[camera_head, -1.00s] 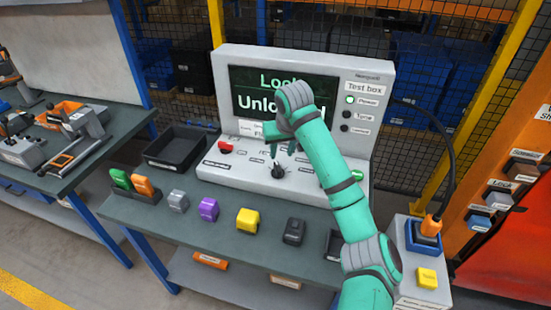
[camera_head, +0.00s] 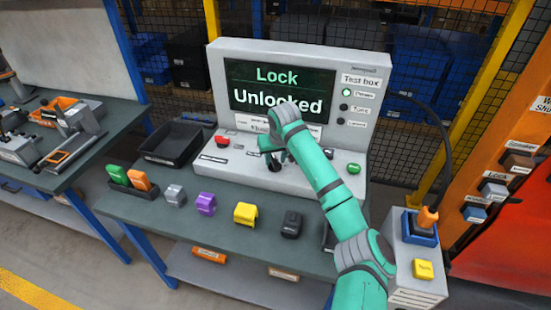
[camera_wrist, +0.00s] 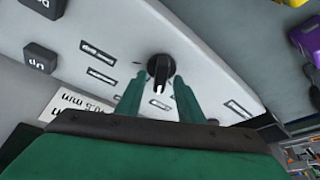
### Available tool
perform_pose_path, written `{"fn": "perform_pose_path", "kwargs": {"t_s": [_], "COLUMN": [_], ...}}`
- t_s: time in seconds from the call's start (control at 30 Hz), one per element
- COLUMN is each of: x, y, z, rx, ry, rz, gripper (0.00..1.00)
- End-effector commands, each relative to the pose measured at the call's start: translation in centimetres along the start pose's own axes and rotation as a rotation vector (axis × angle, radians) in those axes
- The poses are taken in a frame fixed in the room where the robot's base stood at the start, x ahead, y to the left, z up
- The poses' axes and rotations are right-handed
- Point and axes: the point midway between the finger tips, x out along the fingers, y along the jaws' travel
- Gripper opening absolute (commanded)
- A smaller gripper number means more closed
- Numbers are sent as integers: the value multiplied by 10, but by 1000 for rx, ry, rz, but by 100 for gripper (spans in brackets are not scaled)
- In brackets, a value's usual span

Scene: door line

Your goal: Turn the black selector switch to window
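The black selector switch (camera_wrist: 160,68) is on the sloped front panel of the grey test box (camera_head: 214,80). In the wrist view its white pointer mark faces toward my gripper, among several small label plates whose text I cannot read. In the head view the switch (camera_head: 274,166) is partly hidden by my gripper (camera_head: 275,153). My green gripper reaches down to the panel with one finger on each side of the knob, as the wrist view (camera_wrist: 160,88) shows. The fingers look open around it; I cannot tell whether they touch it. The screen (camera_head: 278,88) reads "Lock Unlocked".
A red button (camera_head: 221,142) and a green button (camera_head: 353,168) flank the switch on the panel. A black tray (camera_head: 172,147) stands left of the box. Purple (camera_head: 205,203), yellow (camera_head: 246,214) and dark blocks (camera_head: 291,224) line the bench front.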

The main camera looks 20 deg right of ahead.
Motion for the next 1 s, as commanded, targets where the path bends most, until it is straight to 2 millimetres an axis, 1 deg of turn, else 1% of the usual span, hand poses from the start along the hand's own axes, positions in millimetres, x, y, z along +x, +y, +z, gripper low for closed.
{"fn": "perform_pose_path", "kwargs": {"t_s": [0.03, 0.07, 0.1, 0.2, 0.57, 0.77, 1.0], "x": [0, 0, 0, 0, 0, 0, -1], "y": [0, 0, 0, 0, 0, 1, 2], "z": [0, 0, 0, 0, 1, 0, 0], "rx": [0, 0, 0, 0, -36, -137, -294], "ry": [0, 0, 0, 0, -2, -3, -2], "rz": [0, 0, 0, 0, -16, -60, -125], "gripper": [34, 32, 22, 0, 0, 0, 0]}}
